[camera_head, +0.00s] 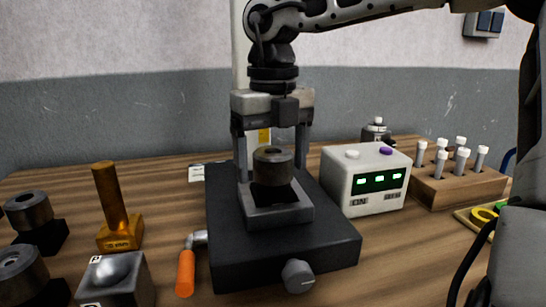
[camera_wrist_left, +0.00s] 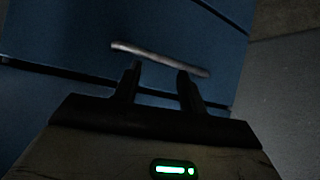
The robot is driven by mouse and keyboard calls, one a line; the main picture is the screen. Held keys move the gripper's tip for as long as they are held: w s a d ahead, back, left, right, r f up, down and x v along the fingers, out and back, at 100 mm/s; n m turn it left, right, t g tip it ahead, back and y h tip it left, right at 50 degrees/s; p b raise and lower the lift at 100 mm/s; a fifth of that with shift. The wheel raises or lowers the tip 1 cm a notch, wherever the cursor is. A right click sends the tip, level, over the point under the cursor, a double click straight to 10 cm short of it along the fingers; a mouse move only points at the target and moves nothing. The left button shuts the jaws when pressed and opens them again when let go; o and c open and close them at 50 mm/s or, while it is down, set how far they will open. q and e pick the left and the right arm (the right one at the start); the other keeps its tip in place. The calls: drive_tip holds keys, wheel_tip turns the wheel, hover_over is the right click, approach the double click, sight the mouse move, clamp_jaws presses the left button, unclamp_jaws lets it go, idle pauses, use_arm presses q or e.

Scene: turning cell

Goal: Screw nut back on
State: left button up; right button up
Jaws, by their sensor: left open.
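A dark round piece with a hole in its top (camera_head: 273,167), perhaps the nut, sits over the grey square holder (camera_head: 280,213) of the black fixture (camera_head: 285,250). No thread shows on it. My right gripper (camera_head: 272,152) points down at this piece. Its fingers are wide apart, one at each side, with gaps to the piece; how far behind it they are is hard to tell. My left gripper (camera_wrist_left: 158,72) shows only in the left wrist view, open and empty, with its tips close to a bar handle (camera_wrist_left: 160,57) on a blue front.
Two similar dark round pieces (camera_head: 28,210) stand on blocks at the left. A brass post (camera_head: 116,205), a metal block (camera_head: 115,278) and an orange-handled tool (camera_head: 186,270) lie nearby. A white box with green displays (camera_head: 365,198) and a wooden rack (camera_head: 455,187) stand right.

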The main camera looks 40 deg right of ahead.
use_arm(q)
drive_tip(key=shift+s+f, duration=0.4)
use_arm(e)
drive_tip(key=shift+w+d+r, duration=0.1)
drive_tip(key=shift+r, duration=0.3)
use_arm(q)
wheel_tip(320, 180, up, 9)
drive_tip(key=w+d+p, duration=0.1)
drive_tip(key=p, duration=0.2)
drive_tip(key=shift+f+n+t+h, duration=0.15)
drive_tip(key=shift+n+t+h, duration=0.15)
drive_tip(key=shift+n, duration=0.1)
use_arm(e)
wheel_tip(320, 180, up, 15)
